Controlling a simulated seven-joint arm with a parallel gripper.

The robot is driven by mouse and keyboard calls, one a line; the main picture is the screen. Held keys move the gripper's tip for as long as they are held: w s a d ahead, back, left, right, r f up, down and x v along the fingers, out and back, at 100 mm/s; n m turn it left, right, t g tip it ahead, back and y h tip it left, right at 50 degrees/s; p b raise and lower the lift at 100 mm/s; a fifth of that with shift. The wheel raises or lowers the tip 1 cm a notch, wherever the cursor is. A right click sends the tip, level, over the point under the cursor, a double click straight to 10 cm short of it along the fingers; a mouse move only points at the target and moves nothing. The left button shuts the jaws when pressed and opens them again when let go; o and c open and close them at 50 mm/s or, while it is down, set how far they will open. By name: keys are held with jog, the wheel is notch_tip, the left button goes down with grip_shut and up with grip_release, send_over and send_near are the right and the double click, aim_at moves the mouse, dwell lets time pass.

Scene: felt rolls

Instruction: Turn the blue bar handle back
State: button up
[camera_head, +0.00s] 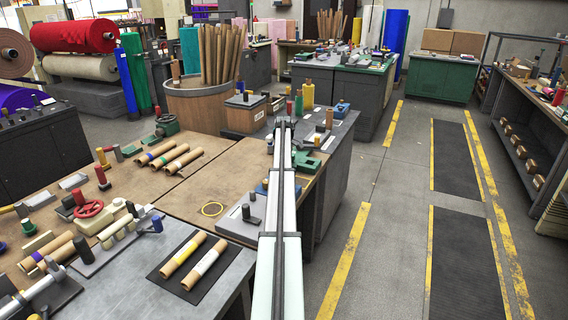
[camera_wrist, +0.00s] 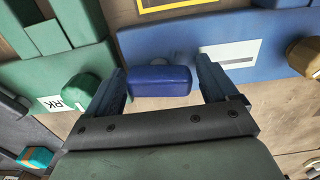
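The blue bar handle (camera_wrist: 160,82) shows in the wrist view as a short, dark blue rounded bar in front of a blue plate (camera_wrist: 270,42) with a white label. My gripper (camera_wrist: 162,84) is open, with one finger at each end of the bar. The left finger is very close to the bar and a small gap shows at the right finger. I cannot tell whether either touches. The bar's mounting is mostly hidden. In the head view my arm runs up the middle, and I cannot make out the fingers or the handle there.
In the wrist view a green block with a knob (camera_wrist: 82,88) stands left of the gripper, and a brown knob (camera_wrist: 303,55) lies right. In the head view, a workbench (camera_head: 180,205) with rolls and fixtures lies left of my arm; the floor aisle (camera_head: 395,215) at right is clear.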

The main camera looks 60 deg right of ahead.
jog(key=m, duration=0.6)
dwell(0.3)
jog(key=m, duration=0.6)
dwell(0.4)
jog(key=shift+r, duration=0.1)
jog(key=shift+c, duration=0.5)
jog(key=c, duration=1.4)
jog(key=o, duration=1.2)
jog(key=shift+c, duration=0.2)
